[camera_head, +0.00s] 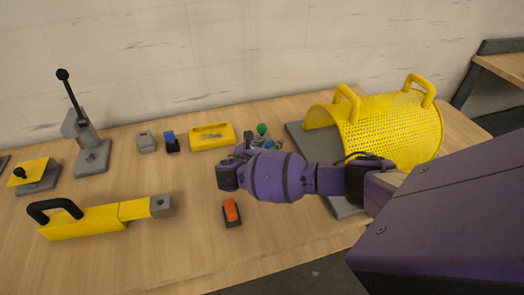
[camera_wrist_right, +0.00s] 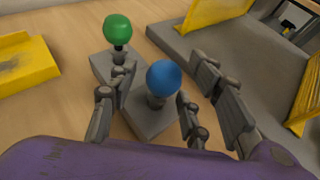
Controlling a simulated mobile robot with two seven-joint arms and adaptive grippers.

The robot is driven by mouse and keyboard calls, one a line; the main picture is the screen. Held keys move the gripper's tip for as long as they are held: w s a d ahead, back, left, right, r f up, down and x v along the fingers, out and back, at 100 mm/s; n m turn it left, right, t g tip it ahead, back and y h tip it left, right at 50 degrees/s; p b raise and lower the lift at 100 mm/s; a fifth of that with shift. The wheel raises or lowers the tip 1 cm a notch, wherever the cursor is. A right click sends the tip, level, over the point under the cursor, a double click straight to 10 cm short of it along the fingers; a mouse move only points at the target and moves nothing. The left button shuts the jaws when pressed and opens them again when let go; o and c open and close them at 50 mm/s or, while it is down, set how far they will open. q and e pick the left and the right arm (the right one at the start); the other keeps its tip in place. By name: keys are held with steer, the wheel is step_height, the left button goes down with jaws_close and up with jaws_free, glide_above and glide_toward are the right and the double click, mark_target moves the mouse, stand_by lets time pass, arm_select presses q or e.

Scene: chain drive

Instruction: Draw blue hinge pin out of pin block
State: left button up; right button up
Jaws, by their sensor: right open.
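The blue hinge pin shows as a blue round knob (camera_wrist_right: 163,78) on a short dark stem in the right wrist view. It stands upright in the grey pin block (camera_wrist_right: 146,122). A second pin with a green knob (camera_wrist_right: 117,28) stands behind it to the left; it also shows in the head view (camera_head: 262,128). My right gripper (camera_wrist_right: 165,70) is open, with its fingers on either side of the blue knob and a gap on both sides. In the head view the right gripper (camera_head: 262,145) hides most of the pin block. My left gripper is not in view.
A yellow tray (camera_head: 212,136) lies left of the gripper. A yellow mesh guard (camera_head: 395,132) on a grey plate stands to the right. An orange and black piece (camera_head: 231,212) lies in front. A yellow tool with a black handle (camera_head: 95,219) lies front left.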

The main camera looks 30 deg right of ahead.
steer(key=shift+w+d+f, duration=0.15)
steer(key=shift+w+d, duration=0.15)
steer(key=shift+d, duration=0.2)
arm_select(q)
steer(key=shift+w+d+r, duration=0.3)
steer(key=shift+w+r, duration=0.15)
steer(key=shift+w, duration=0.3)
